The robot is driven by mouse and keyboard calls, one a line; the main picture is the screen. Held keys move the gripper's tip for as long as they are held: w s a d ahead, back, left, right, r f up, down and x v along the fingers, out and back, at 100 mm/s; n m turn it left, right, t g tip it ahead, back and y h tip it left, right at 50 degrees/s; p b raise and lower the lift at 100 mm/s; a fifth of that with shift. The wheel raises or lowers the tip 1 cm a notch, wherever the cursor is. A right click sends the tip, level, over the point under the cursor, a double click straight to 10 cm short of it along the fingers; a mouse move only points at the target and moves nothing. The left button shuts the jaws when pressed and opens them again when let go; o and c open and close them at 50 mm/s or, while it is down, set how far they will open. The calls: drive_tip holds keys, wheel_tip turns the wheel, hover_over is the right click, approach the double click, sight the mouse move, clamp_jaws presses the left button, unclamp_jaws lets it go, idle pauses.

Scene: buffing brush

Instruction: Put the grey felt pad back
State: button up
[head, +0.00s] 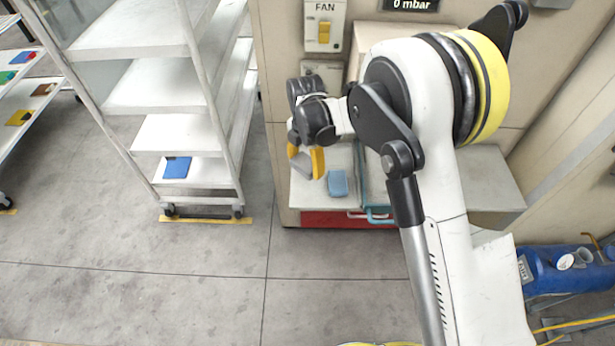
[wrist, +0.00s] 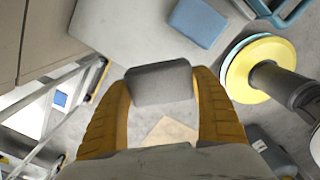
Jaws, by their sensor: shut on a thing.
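The grey felt pad (wrist: 160,82) is a small grey block between the two yellow fingers of my gripper (wrist: 162,100) in the wrist view. My gripper is shut on it. In the head view my gripper (head: 306,162) is over the left part of a pale ledge (head: 308,203) on the beige cabinet, and the grey pad (head: 301,168) shows between the fingers. The pad appears held above the ledge, though the exact height cannot be told. My arm hides part of the cabinet and ledge.
A light blue block (head: 337,183) lies on the ledge just right of my gripper. Beside it is a teal handled item (head: 377,213). A white shelf rack (head: 170,134) with a blue pad (head: 177,167) stands left. A blue tank (head: 570,268) is at right.

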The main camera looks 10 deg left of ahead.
sight(306, 184)
wheel_tip(306, 184, down, 7)
drive_tip(key=shift+s+f+b, duration=0.1)
drive_tip(key=shift+b, duration=1.15)
drive_tip(key=shift+f, duration=0.2)
drive_tip(key=o, duration=1.3)
drive_tip(key=shift+c, duration=0.2)
drive_tip(key=shift+r, duration=0.15)
wheel_tip(306, 184, up, 12)
drive_tip(key=p, duration=0.5)
drive_tip(key=shift+r, duration=0.1)
